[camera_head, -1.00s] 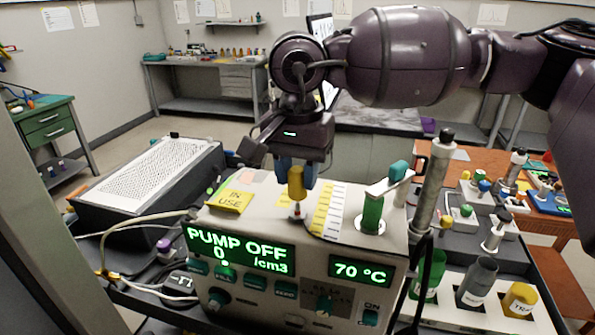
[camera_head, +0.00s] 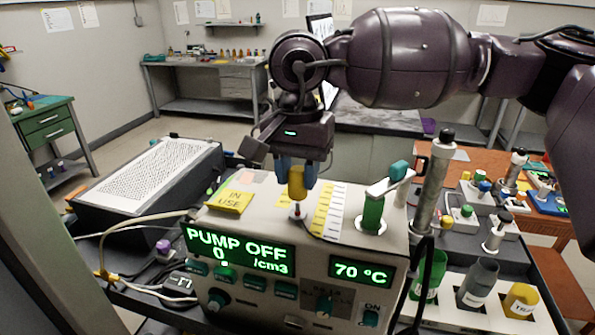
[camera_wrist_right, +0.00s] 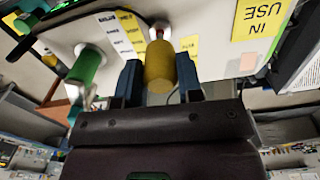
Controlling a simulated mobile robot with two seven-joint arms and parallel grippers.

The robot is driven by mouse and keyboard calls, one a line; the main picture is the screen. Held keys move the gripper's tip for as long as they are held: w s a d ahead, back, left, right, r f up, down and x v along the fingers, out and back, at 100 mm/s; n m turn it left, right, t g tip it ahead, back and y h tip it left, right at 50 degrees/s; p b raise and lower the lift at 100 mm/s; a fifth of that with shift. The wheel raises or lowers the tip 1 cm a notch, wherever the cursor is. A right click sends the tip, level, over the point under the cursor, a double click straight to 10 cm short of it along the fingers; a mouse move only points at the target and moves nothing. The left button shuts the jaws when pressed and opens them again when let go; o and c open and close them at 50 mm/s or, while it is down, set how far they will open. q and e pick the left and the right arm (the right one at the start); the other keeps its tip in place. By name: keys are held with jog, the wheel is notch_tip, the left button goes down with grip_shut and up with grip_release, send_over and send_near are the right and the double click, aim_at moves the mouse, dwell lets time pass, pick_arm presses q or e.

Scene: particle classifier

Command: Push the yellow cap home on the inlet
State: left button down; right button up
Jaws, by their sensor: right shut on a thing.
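The yellow cap (camera_head: 297,184) is between the fingers of my right gripper (camera_head: 297,174), which is shut on it. The cap is upright, right above the inlet (camera_head: 297,212) on top of the pump machine (camera_head: 260,205). In the right wrist view the cap (camera_wrist_right: 159,68) sits between the two blue fingers of the gripper (camera_wrist_right: 160,85), with the inlet (camera_wrist_right: 158,30) beyond its end. A small reddish part shows between them. I cannot tell how deep the cap sits. My left gripper is not in view.
A green-handled valve (camera_head: 372,212) stands right of the inlet, with a metal post (camera_head: 432,185) farther right. A yellow "IN USE" note (camera_head: 230,200) lies to the left. Labelled cups (camera_head: 477,284) stand at the lower right.

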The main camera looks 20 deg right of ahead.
aim_at(298, 202)
dwell(0.3)
jog(key=shift+f, duration=0.25)
jog(key=shift+f+b, duration=0.45)
jog(key=shift+f, duration=0.05)
jog(key=shift+f, duration=0.35)
jog(key=shift+f+b, duration=0.6)
jog(key=shift+f, duration=0.2)
jog(key=o, duration=1)
jog(key=shift+r, duration=0.1)
jog(key=shift+o, duration=0.2)
